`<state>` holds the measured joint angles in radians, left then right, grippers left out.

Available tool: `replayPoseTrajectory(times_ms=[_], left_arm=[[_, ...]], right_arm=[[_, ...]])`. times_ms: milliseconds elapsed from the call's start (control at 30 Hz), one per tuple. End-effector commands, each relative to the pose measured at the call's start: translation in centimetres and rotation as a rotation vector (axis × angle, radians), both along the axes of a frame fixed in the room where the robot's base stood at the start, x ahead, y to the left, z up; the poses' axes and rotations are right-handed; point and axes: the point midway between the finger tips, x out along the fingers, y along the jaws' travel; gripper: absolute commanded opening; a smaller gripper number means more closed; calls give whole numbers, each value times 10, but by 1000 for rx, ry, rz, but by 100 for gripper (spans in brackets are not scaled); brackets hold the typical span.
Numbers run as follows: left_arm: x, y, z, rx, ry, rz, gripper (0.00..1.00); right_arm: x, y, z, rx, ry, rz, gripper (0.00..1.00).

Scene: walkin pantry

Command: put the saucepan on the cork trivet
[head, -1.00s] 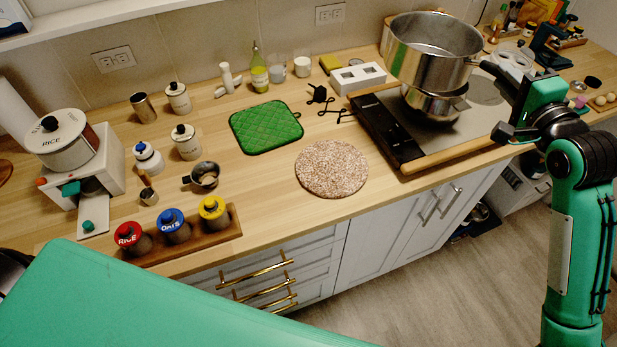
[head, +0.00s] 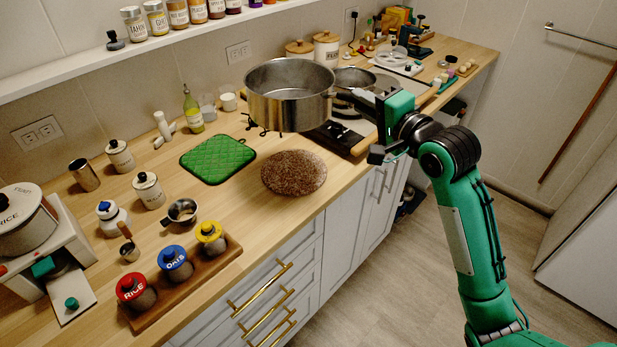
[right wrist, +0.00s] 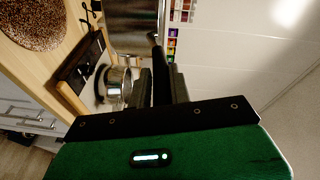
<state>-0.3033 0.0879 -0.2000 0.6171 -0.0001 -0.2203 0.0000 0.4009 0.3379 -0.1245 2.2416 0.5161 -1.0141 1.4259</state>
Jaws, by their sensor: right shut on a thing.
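A large steel saucepan (head: 290,108) is upright and in the air over the counter, just behind the round speckled cork trivet (head: 294,174) in the head view. My right gripper (head: 352,99) is shut on its dark handle, to the right of the pan. In the right wrist view the pan's side (right wrist: 130,20) and handle (right wrist: 156,55) show, with the handle between my fingers (right wrist: 161,88). The trivet lies flat and bare near the counter's front edge, and also shows in the right wrist view (right wrist: 32,20). My left gripper is out of view.
A second steel pot (head: 355,77) stands on the cooktop behind my right gripper. A green quilted pad (head: 217,159) lies left of the trivet. A wooden rack (head: 190,284) of capped jars is at the front left. Bottle (head: 193,112) and glasses stand at the back.

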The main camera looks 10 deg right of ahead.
Motion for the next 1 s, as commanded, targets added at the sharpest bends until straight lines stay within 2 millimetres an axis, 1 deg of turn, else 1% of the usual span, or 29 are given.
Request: replayPoseTrajectory(times_ms=[67, 200, 267, 500, 600, 700, 867, 1000], left_arm=[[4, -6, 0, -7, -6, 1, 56], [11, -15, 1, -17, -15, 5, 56], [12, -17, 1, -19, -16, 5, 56], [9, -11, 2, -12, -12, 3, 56], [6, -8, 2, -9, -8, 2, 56], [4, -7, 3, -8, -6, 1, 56], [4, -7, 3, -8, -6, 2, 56], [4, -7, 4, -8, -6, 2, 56]], right_arm=[[0, 0, -12, 2, 1, -1, 0], [-1, 0, -43, 0, 2, -1, 0], [-1, 0, -57, 1, 3, -1, 0], [-1, 0, -113, 0, 1, 0, 0], [-1, 0, -130, 1, -1, -1, 0], [0, 0, -141, 1, -3, 0, 0], [0, 0, -150, 1, -4, 0, 0], [0, -1, -169, 0, -2, 0, 0]])
